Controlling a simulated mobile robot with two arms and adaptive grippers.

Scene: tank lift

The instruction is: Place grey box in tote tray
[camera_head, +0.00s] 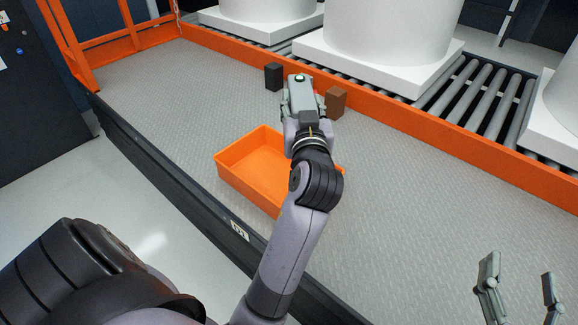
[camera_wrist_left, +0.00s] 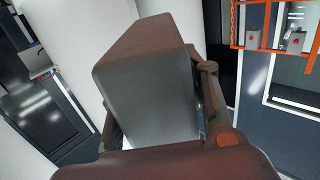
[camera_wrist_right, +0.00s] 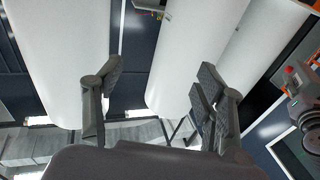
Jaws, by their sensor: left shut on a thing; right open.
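A grey box (camera_wrist_left: 150,85) fills the middle of the left wrist view, between the fingers of my left gripper (camera_wrist_left: 160,115). In the head view, my left gripper (camera_head: 301,100) is shut above the platform, just beyond the tray's far right side; the held box cannot be clearly told apart there. The orange tote tray (camera_head: 240,187) sits on the platform, its right part hidden behind my left arm. The visible part of its inside looks empty. My right gripper (camera_head: 520,288) is open and empty at the lower right; it also shows in the right wrist view (camera_wrist_right: 155,105).
A black box (camera_head: 273,77) and a brown box (camera_head: 335,101) stand near my left gripper. Behind them run an orange rail (camera_head: 400,117) and a roller conveyor (camera_head: 480,95) with large white tanks (camera_head: 385,25). The platform floor right of the tray is clear.

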